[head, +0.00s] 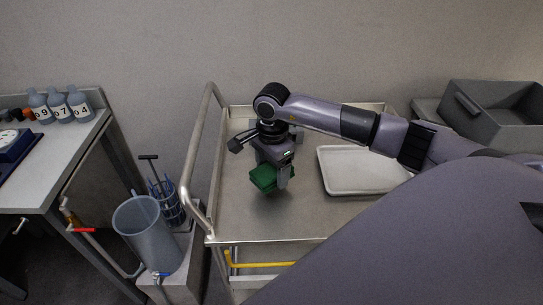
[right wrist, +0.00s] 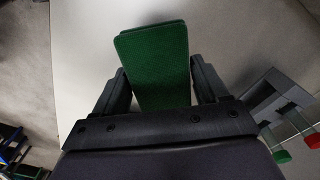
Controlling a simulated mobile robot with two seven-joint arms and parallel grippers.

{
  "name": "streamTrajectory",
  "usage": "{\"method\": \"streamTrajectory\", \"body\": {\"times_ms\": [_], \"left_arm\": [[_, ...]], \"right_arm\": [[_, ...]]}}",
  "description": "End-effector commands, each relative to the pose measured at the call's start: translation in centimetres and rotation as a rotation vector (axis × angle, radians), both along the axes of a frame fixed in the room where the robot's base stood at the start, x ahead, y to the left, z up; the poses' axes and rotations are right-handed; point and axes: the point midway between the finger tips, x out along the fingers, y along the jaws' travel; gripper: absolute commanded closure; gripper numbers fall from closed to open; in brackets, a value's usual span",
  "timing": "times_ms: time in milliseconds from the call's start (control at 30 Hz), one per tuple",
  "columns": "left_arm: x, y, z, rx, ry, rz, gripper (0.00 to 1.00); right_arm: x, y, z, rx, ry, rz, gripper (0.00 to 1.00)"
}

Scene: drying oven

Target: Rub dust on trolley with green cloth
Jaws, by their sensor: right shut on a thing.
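The green cloth (head: 264,178) is a folded pad held over the left part of the trolley top. My right gripper (head: 272,172) is shut on it. In the right wrist view the green cloth (right wrist: 155,60) stands between the two fingers of the right gripper (right wrist: 160,88). The trolley (head: 232,212) has a grey metal top with a raised rim and a push handle on its left. I cannot tell whether the cloth touches the top. No dust can be made out. My left gripper is not in view.
A white tray (head: 335,187) lies on the trolley, right of the cloth. A grey bin (head: 497,122) stands at the far right. Left of the trolley are a clear cylinder (head: 150,238), a blue rack (head: 168,203) and a bench with labelled bottles (head: 58,106). The trolley's front left is bare.

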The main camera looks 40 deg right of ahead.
Motion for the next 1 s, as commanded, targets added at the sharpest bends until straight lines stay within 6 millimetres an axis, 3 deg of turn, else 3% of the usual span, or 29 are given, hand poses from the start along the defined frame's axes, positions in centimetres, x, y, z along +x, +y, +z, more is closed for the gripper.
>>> {"method": "streamTrajectory", "body": {"times_ms": [400,1000], "left_arm": [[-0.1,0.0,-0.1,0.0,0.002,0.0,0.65],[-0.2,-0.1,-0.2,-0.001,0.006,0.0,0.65]], "right_arm": [[0.3,-0.8,3.6,0.0,-0.002,-0.012,0.55],[0.2,-0.9,3.9,0.0,0.0,-0.012,0.55]]}}
